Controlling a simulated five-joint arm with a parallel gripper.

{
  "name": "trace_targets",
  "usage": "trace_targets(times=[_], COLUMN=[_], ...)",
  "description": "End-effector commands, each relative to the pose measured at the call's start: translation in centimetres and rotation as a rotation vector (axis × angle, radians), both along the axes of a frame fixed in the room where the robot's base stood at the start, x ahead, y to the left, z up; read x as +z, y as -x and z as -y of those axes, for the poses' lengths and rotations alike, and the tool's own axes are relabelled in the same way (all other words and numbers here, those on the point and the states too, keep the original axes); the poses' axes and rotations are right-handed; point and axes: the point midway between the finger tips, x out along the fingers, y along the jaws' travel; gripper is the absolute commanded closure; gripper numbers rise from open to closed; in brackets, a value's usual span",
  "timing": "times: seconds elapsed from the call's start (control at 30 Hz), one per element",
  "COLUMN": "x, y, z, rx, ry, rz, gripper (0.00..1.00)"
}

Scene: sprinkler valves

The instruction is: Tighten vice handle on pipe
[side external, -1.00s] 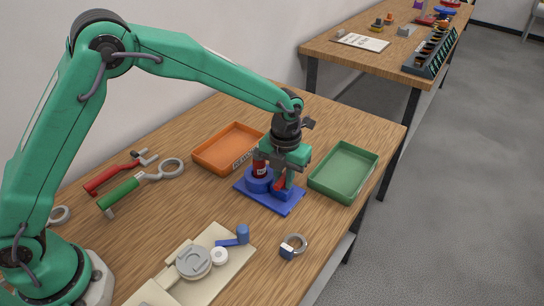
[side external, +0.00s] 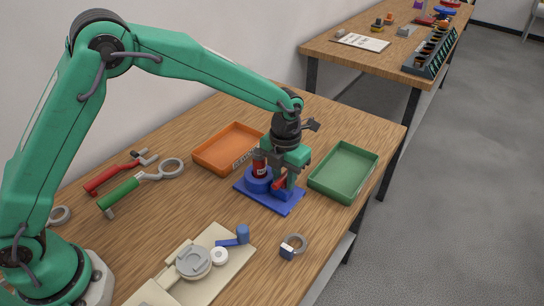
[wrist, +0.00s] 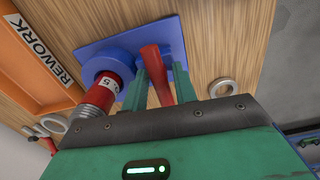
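The blue vice (side external: 290,207) sits flat on the wooden table, and it fills the top middle of the wrist view (wrist: 170,35). Its red handle (side external: 279,182) stands up from the right part of the vice. A red pipe (side external: 260,166) with a label stands upright in the round blue holder on the left; its silver threaded end shows in the wrist view (wrist: 97,100). My gripper (side external: 287,182) points down over the handle. In the wrist view the handle (wrist: 151,58) lies between my two green fingers (wrist: 160,75), which appear closed against it.
An orange tray (side external: 207,165) marked REWORK is close on the left, and a green tray (side external: 336,195) is close on the right. Red (side external: 105,180) and green (side external: 119,194) tools lie at the left.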

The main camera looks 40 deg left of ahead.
Motion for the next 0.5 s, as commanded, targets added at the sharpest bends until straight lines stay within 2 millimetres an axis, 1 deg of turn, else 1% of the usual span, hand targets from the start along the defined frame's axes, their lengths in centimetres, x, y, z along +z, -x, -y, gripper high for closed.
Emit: trace_targets(times=[0.03, 0.07, 0.37, 0.5], x=[-0.01, -0.02, -0.04, 0.38], y=[-0.01, -0.01, 0.0, -0.01], z=[-0.01, -0.01, 0.0, 0.01], rx=[0.001, 0.001, 0.002, 0.002], ry=[0.0, 0.0, 0.0, 0.0], rz=[0.0, 0.0, 0.0, 0.0], gripper=[0.61, 0.57, 0.57, 0.57])
